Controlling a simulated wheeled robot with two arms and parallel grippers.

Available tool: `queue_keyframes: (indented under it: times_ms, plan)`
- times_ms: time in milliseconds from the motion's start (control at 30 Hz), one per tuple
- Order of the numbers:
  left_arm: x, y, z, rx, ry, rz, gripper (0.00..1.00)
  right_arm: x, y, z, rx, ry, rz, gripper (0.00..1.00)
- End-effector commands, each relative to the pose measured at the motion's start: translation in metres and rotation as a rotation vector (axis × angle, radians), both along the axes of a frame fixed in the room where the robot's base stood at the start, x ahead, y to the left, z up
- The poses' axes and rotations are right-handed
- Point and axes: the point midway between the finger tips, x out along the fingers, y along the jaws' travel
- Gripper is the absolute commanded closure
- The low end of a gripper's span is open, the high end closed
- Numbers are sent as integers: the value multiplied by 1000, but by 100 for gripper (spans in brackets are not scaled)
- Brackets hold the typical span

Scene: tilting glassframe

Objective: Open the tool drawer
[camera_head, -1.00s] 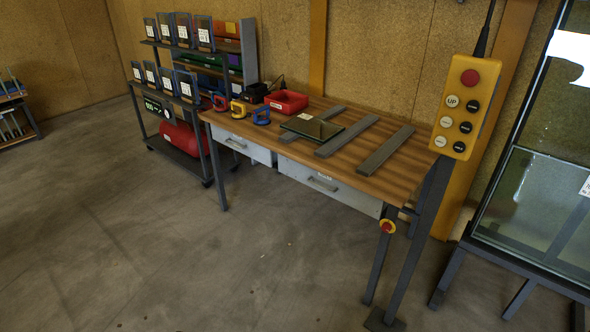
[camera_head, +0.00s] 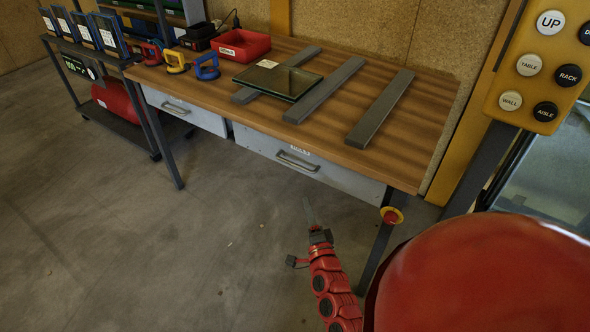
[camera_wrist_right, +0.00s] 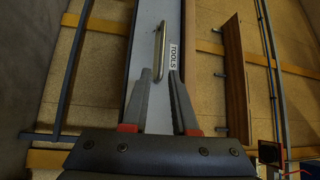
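The tool drawer (camera_head: 310,165) is the grey right-hand drawer under the workbench, with a small label and a metal bar handle (camera_head: 297,160). It looks shut. In the right wrist view, the drawer front (camera_wrist_right: 177,20) carries a TOOLS label, and the handle (camera_wrist_right: 158,52) lies ahead, around the line of the fingertips. My right gripper (camera_head: 308,205) is in front of and below the drawer in the head view. In the right wrist view its two fingers (camera_wrist_right: 160,76) are apart with nothing held; contact with the handle cannot be told. My left gripper is not in view.
The workbench (camera_head: 420,130) holds a glass pane (camera_head: 278,82), grey bars, a red bin (camera_head: 240,46) and suction cups. A second drawer (camera_head: 185,112) is at left. A red button (camera_head: 391,216) sits by the right bench leg. The floor in front is clear.

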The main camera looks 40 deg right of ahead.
Motion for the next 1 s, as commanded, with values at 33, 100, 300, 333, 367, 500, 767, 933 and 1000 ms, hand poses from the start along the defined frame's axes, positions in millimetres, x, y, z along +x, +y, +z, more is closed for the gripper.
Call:
queue_keyframes:
  times_ms: [33,100,300,333,367,500,767,933,1000]
  plan:
    - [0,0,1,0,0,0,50,8,-3,3,-2,-2,-1,73]
    - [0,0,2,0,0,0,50,21,-8,6,-3,-4,0,73]
    - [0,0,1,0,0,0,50,62,-24,11,-6,-3,0,73]
    - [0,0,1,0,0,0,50,67,-26,12,-6,-3,0,73]
    - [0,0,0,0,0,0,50,74,-28,13,-6,-3,0,73]
    - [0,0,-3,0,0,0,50,101,-39,16,-8,-3,0,73]
    - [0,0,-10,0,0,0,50,137,-54,20,-8,-2,0,73]
    - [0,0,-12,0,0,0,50,145,-58,21,-6,0,-1,73]
    - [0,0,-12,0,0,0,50,146,-59,22,-7,-1,-2,73]
